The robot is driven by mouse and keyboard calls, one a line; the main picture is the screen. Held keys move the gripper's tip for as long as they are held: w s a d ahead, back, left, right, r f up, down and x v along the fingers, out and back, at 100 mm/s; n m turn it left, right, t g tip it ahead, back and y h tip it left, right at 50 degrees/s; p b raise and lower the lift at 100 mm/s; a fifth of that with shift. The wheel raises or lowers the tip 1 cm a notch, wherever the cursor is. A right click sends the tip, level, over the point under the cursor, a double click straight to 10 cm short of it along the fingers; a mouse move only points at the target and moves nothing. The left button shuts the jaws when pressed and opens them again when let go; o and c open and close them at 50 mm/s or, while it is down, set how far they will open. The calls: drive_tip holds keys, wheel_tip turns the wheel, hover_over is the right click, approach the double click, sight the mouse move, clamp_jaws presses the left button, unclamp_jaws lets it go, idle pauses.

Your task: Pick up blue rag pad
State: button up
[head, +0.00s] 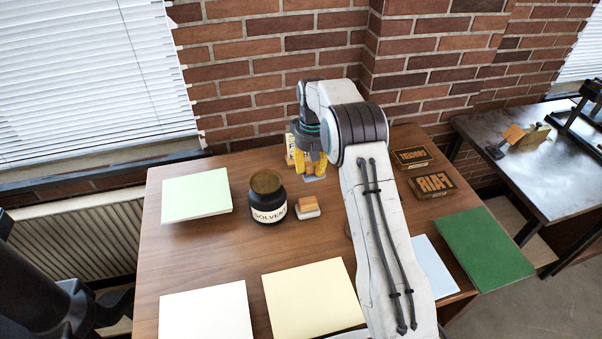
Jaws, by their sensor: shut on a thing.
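My gripper (311,164), with yellow fingers, points down over the back middle of the wooden table. It is shut on the blue rag pad (316,178), of which a pale blue-grey lower edge shows beneath the fingers. The fingers hide most of the pad, and I cannot tell whether it touches the table. A similar pad with a wooden top and whitish base (307,207) sits on the table just in front of the gripper.
A dark solvent jar (268,200) stands left of the pads. Paper stacks in pale green (196,195), white (206,313), cream (313,300) and green (484,248) lie around. Two lettered blocks (432,184) are right of my arm. A brick wall is behind.

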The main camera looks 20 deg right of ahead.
drive_tip(key=s+d+r+b, duration=0.2)
drive_tip(key=s+d+r, duration=0.2)
drive_tip(key=d, duration=0.2)
drive_tip(key=shift+s+r, duration=0.4)
drive_tip(key=shift+d, duration=0.15)
